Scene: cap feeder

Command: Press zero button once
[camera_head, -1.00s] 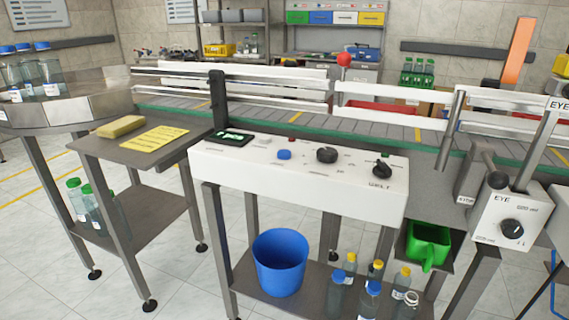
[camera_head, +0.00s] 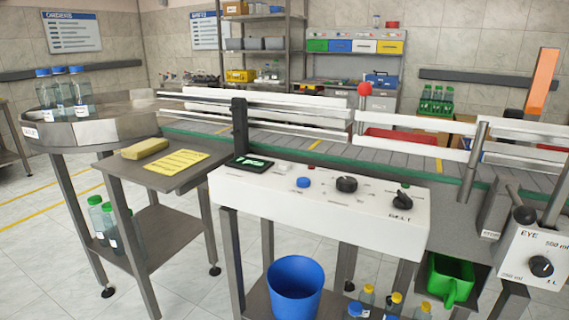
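The white control panel (camera_head: 320,216) stands in front of the conveyor. It carries a black display with lit green digits (camera_head: 250,163), a blue round button (camera_head: 303,182), a small red button or light (camera_head: 309,168), and a pale button (camera_head: 282,168). A black round knob (camera_head: 346,184) and a black selector switch (camera_head: 402,200) sit farther right. The printed labels are too small to tell which button is zero. Neither gripper is in view, and nothing touches the panel.
A side table (camera_head: 120,166) at left holds a sponge (camera_head: 145,149) and a yellow sheet (camera_head: 177,171). Behind runs the conveyor (camera_head: 310,158) with rails. A blue bucket (camera_head: 294,290) is below.

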